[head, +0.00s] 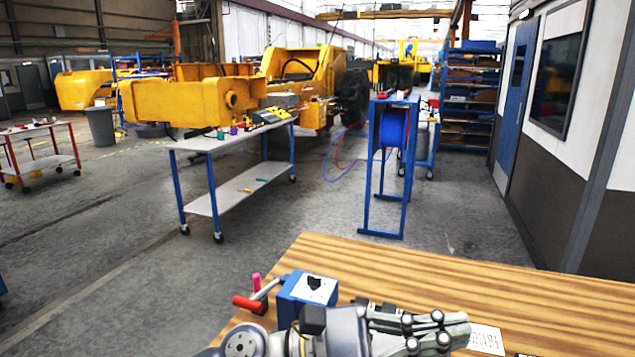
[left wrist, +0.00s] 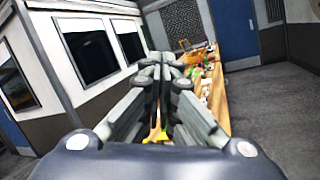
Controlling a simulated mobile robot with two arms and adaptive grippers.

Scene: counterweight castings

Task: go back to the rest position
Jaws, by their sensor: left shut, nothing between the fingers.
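My left gripper (head: 455,330) is low in the head view, over the near part of a wooden tabletop (head: 400,270). Its grey fingers are together with nothing visible between them. In the left wrist view the fingers (left wrist: 163,68) also meet and point away from the camera. My right gripper is in neither view.
A blue device (head: 308,290) with a red handle (head: 247,303) is on the tabletop beside my left arm. A white label (head: 487,338) lies near the fingers. Beyond are a wheeled cart (head: 240,183), a blue stand (head: 387,165) and yellow machinery (head: 190,100). Open floor lies between them.

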